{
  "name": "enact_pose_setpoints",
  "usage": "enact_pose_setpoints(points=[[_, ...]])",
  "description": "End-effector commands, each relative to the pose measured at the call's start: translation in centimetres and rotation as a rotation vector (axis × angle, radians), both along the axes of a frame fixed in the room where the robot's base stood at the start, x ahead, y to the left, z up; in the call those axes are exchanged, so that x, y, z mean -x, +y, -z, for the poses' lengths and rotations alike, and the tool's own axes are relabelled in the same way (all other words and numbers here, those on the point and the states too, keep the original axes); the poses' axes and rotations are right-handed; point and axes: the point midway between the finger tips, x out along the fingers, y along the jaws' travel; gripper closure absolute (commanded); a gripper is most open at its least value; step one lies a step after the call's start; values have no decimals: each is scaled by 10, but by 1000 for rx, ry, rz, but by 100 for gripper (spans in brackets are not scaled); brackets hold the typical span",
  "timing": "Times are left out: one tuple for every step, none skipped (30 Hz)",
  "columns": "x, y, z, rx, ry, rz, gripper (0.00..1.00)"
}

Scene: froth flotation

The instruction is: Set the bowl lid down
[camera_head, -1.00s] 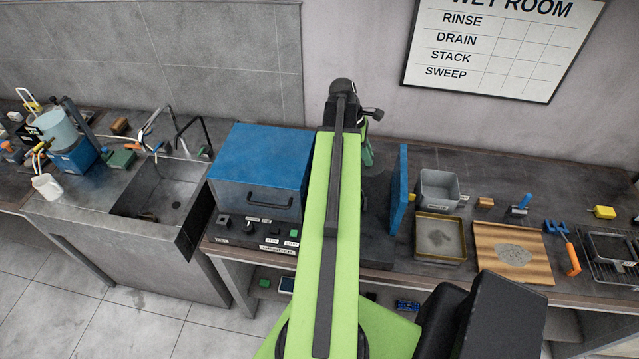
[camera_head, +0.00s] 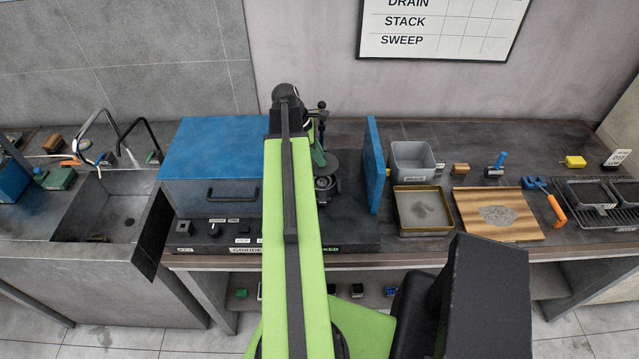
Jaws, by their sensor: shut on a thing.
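A dark round disc, which looks like the bowl lid (camera_head: 328,166), is held just below my gripper (camera_head: 319,152). My gripper is partly hidden behind my green arm and is shut on the lid. A small round metal bowl (camera_head: 325,184) shows just below the lid, on the black deck of the blue machine. I cannot tell whether the lid touches the bowl. My arm covers the left side of this spot.
The machine's blue housing (camera_head: 212,165) stands to the left and an upright blue panel (camera_head: 373,165) to the right. Beyond the panel are a grey bin (camera_head: 412,160), a yellow-rimmed tray (camera_head: 424,234) and a wooden board (camera_head: 530,228). The black deck (camera_head: 350,232) in front has bare room.

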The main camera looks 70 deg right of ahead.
Motion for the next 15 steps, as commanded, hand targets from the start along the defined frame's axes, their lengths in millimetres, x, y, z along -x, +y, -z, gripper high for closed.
enact_pose_setpoints(points=[[1, 0, 18, 0, 0, 1, 100], [1, -1, 19, 0, 0, 1, 100], [1, -1, 19, 0, 0, 2, 100], [1, -1, 18, 0, 0, 2, 100], [1, -1, 17, 0, 0, 2, 100], [1, -1, 17, 0, 0, 2, 100], [2, -1, 18, 0, 0, 2, 100], [2, -1, 22, 0, 0, 3, 100], [2, -1, 28, 0, 0, 3, 100], [2, -1, 33, 0, 0, 3, 100], [2, -1, 39, 0, 0, 3, 100], [2, -1, 47, 0, 0, 3, 100], [2, -1, 52, 0, 0, 3, 100], [2, -1, 56, 0, 0, 3, 100], [2, -1, 58, 0, 0, 3, 100]])
